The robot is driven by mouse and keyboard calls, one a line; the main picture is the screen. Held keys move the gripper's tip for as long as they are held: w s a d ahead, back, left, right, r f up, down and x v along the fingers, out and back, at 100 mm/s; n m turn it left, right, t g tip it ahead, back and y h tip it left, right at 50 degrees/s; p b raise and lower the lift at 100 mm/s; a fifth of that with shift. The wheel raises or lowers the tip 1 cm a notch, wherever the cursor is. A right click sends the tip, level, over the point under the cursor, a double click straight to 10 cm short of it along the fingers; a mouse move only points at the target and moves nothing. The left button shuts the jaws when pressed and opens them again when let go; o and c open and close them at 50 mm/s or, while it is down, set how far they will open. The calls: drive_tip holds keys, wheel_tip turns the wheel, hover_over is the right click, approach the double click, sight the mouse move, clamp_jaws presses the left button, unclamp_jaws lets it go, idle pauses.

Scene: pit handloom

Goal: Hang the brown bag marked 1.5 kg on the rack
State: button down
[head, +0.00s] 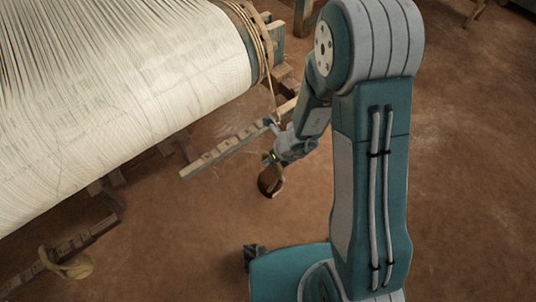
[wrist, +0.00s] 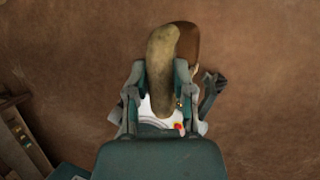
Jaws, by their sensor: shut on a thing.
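My gripper (head: 274,157) is shut on a brown bag (head: 270,181), which hangs below it in the head view, above the floor. In the wrist view my gripper (wrist: 159,72) has its two fingers on either side of a thick tan part, with the dark brown bag (wrist: 189,46) beside and behind it. No weight marking is readable. A wooden bar with notches or pegs (head: 228,146), which may be the rack, lies just left of my gripper in the head view. The bag appears apart from it.
A loom roller wound with pale threads (head: 120,90) fills the upper left. A cord (head: 269,75) runs down from its end near my gripper. Another wooden bar (head: 85,238) at lower left has a tan bag or loop (head: 68,265) by it. The floor below is clear.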

drive_tip(key=s+d, duration=0.3)
drive_tip(key=s, duration=0.2)
drive_tip(key=shift+d+r, duration=0.2)
drive_tip(key=shift+r, duration=0.15)
idle(0.3)
